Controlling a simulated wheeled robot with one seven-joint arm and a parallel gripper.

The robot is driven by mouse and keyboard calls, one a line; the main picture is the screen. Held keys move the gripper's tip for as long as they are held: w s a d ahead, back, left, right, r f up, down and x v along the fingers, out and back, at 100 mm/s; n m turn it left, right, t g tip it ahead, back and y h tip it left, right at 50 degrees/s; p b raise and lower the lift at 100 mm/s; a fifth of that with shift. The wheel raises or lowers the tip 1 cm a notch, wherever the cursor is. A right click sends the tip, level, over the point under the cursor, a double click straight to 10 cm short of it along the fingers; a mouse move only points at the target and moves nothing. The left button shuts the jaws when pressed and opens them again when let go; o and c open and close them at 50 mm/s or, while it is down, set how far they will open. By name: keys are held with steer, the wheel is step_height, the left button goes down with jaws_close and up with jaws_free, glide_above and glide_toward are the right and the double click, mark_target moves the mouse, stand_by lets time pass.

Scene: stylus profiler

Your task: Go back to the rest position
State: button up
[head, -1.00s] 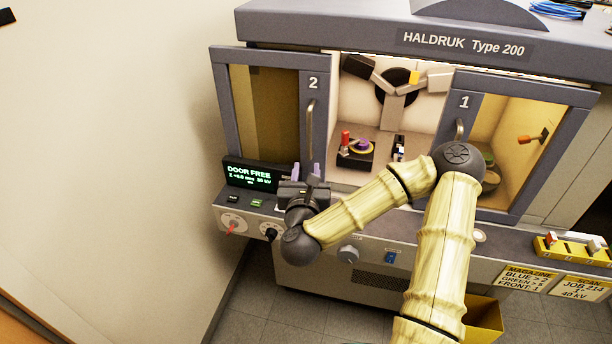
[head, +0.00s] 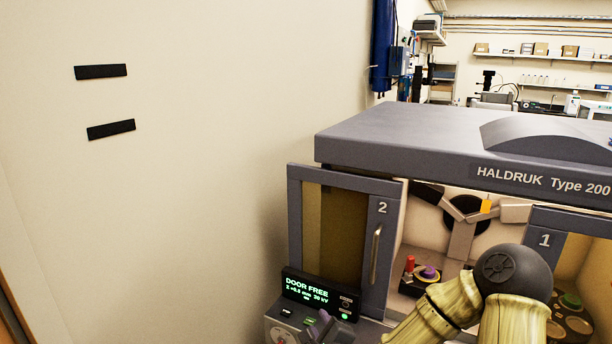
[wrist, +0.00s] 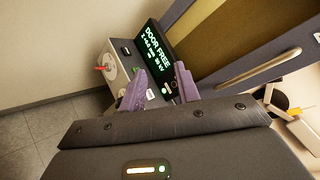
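My gripper (wrist: 160,84) shows in the wrist view with its two purple fingers apart and nothing between them. It is in front of the display (wrist: 158,48), which reads DOOR FREE. In the head view only its finger tips show at the bottom edge, just below the display (head: 318,293); the rest is cut off. My elbow covers part of the machine front. Door 2 (head: 379,255) stands left of the open chamber and door 1 (head: 543,222) right of it.
The chamber holds a dark fixture with red and purple knobs (head: 428,272). The door 2 handle (wrist: 272,66) is close to the right of my gripper. Shelves stand far behind.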

steer(key=s+d+f+n+g, duration=0.2)
steer(key=s+f+n+g, duration=0.4)
steer(key=n, duration=0.8)
steer(key=s+d+r+n+g+h, duration=0.3)
steer(key=s+d+r+n+g, duration=0.3)
steer(key=s, duration=0.6)
steer(key=d+n, duration=0.2)
steer(key=d, duration=0.1)
steer(key=shift+s+d+n, duration=0.4)
